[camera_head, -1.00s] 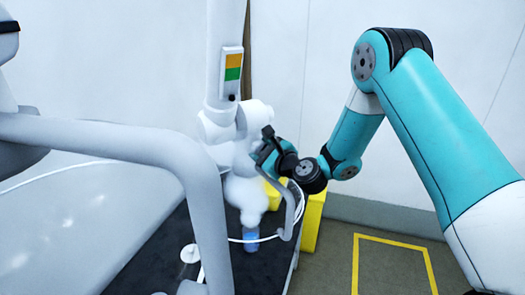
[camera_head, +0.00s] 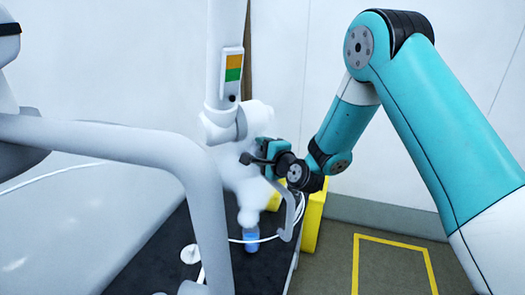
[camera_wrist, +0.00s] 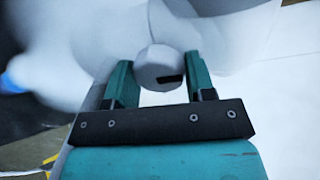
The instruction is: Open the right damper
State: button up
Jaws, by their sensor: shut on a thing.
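The damper is on the pale grey vertical duct (camera_head: 226,30), which carries an orange and green label (camera_head: 232,66). A rounded grey joint (camera_head: 222,124) sits below the label.
A thick grey bent tube (camera_head: 205,205) crosses the foreground. Yellow boxes (camera_head: 314,215) stand at right. The floor at right is clear.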

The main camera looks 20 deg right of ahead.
jog(key=shift+n, duration=0.3)
jog(key=o, duration=0.9)
jog(key=shift+f, duration=0.1)
